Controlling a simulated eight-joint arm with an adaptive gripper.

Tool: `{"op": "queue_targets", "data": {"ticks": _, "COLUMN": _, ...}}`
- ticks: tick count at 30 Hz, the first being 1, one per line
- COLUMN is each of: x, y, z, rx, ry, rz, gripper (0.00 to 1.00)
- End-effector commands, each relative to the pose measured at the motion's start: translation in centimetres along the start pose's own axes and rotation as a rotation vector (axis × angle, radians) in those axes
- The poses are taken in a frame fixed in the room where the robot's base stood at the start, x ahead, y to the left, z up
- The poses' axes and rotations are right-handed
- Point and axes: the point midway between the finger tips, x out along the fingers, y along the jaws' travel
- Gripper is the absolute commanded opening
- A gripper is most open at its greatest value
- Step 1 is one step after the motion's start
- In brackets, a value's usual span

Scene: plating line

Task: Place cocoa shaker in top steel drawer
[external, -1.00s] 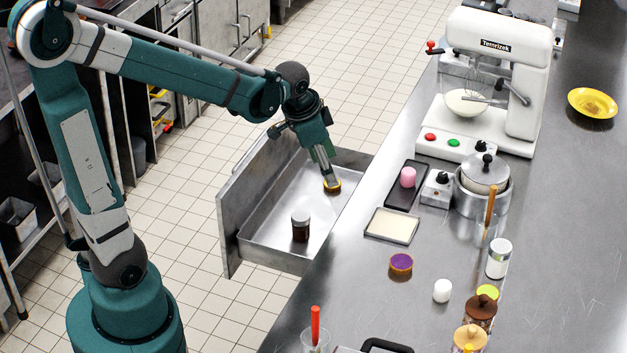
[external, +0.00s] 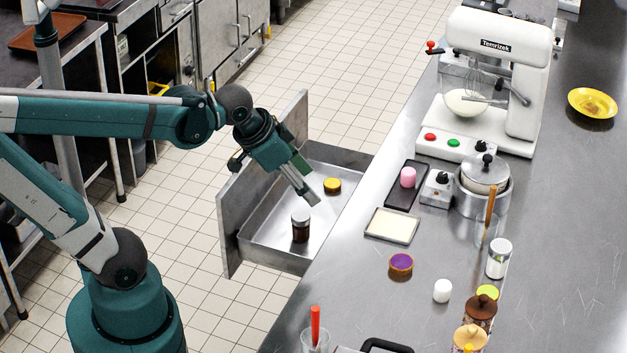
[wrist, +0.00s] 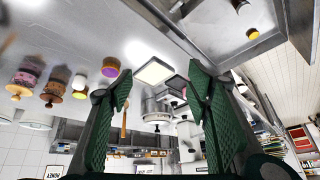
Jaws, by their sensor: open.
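A dark brown jar with a pale lid, which looks like the cocoa shaker (external: 300,228), stands upright in the open steel drawer (external: 262,240), on its near side. A small round yellow-topped item (external: 332,186) sits farther back in the same drawer. My gripper (external: 313,199) is over the drawer, up and right of the jar in the external view, with its fingers slanting down. In the wrist view my gripper (wrist: 160,85) has its fingers wide apart with nothing held between them. The drawer interior (wrist: 215,25) shows at the top right there.
The counter (external: 350,300) runs along the drawer's right side. It holds a white mixer (external: 525,90), a lidded pot (external: 482,200), a cream tray (external: 392,226), a purple-topped cup (external: 401,264), a white canister (external: 498,260) and several jars. The drawer front (external: 235,225) stands up at left.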

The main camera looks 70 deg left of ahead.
Motion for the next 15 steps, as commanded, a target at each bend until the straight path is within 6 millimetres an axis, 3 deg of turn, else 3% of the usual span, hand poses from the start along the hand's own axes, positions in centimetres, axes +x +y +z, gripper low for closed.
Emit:
{"op": "queue_targets", "data": {"ticks": 6, "x": -1.6, "y": 2.1, "z": 2.0, "rx": -0.034, "ry": 0.042, "rz": 0.019, "gripper": 0.49}}
{"op": "queue_targets", "data": {"ticks": 15, "x": -2.6, "y": 3.4, "z": 3.3, "rx": -0.064, "ry": 0.073, "rz": 0.035, "gripper": 0.49}}
